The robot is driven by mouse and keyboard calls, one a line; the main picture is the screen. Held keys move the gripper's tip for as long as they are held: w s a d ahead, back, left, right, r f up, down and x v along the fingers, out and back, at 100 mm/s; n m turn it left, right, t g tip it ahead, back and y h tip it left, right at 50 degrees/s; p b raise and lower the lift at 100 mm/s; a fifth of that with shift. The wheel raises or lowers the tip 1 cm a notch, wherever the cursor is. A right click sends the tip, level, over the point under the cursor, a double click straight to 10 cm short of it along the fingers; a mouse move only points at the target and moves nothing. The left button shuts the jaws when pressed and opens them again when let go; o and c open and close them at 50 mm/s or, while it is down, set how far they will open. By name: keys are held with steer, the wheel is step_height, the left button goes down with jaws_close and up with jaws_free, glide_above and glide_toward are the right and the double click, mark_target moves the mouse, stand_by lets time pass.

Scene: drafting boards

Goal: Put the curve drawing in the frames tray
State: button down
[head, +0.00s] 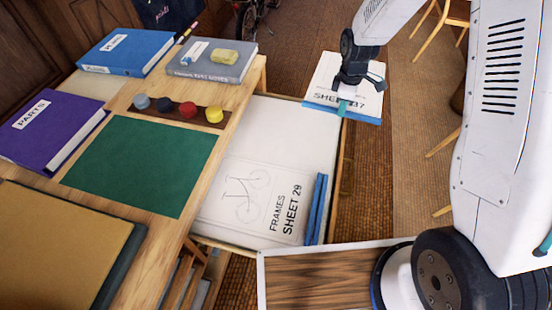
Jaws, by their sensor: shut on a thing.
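My gripper (358,84) is shut on a white drawing sheet (327,83) with a blue edge strip, held up at the upper middle right. Its lettering reads "SHEET 37"; the gripper hides part of the sheet, and I cannot make out a curve on it. The frames tray (285,130) is a pale open drawer below and left of the gripper. In it lies a frames drawing (262,203) marked "FRAMES SHEET 29", with a bicycle sketch and a blue edge strip. The held sheet is beyond the tray's far right edge, apart from the frames drawing.
The wooden desk at left bears a green mat (143,165), a purple book (50,123), a blue book (125,52), a grey book (212,66) with a yellow lump, coloured pots (188,109) and a tan board (60,250). The tray's upper part is bare.

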steer(key=s+f+n, duration=0.3)
steer(key=n, duration=0.1)
steer(key=s+f+n, duration=0.4)
steer(key=n, duration=0.1)
steer(key=s+f+n, duration=0.3)
steer(key=n, duration=0.2)
steer(key=shift+s+a+f, duration=0.35)
steer(key=shift+s+a, duration=0.05)
steer(key=shift+s+f+n, duration=0.2)
steer(key=shift+n, duration=0.7)
steer(key=shift+f+n, duration=0.2)
steer(key=shift+n, duration=1)
steer(key=shift+w, duration=0.1)
glide_above(327, 137)
steer(key=shift+s+f+n, duration=0.3)
steer(key=shift+s+f, duration=0.05)
steer(key=shift+f, duration=0.4)
steer(key=shift+w+d+f, duration=0.1)
steer(key=shift+w+f, duration=0.1)
steer(key=shift+w, duration=0.1)
steer(key=shift+f, duration=1.55)
